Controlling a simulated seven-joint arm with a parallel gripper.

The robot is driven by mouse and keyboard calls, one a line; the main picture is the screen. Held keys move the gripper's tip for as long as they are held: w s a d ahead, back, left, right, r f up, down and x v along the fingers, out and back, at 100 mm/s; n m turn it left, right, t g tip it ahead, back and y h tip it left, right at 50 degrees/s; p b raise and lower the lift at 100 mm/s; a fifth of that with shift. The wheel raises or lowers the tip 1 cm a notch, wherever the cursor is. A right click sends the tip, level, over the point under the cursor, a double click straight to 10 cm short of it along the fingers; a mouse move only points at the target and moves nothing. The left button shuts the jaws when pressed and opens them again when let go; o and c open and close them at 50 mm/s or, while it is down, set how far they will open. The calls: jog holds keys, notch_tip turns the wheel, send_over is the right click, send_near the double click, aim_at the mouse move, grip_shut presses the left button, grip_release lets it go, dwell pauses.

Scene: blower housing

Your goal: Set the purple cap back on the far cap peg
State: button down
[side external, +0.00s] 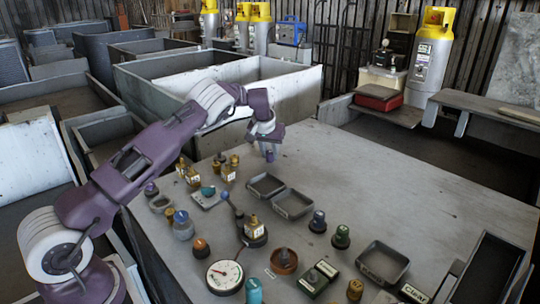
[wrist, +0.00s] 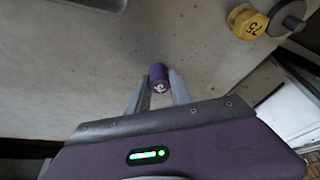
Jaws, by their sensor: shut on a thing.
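A small purple cap (wrist: 158,78) with a pale mark sits between the fingertips of my gripper (wrist: 157,88) in the wrist view. My gripper is shut on it. In the side external view my gripper (side external: 268,142) is over the back part of the table, and the purple cap (side external: 270,156) shows at its lower end. The cap seems to be above the bare table top; its exact height is unclear. Another purple-topped piece (side external: 151,189) stands at the table's left. I cannot make out which piece is the far cap peg.
The grey table (side external: 400,180) is bare to the right of my gripper. Open grey trays (side external: 292,204), brass pieces (side external: 228,172), a dial gauge (side external: 224,276) and several capped pieces fill the near part. A yellow piece marked 75 (wrist: 247,22) lies top right in the wrist view.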

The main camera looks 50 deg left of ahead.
jog(key=shift+f, duration=0.35)
jog(key=shift+f, duration=0.1)
jog(key=c, duration=1.1)
grip_release()
jog(key=shift+c, duration=0.2)
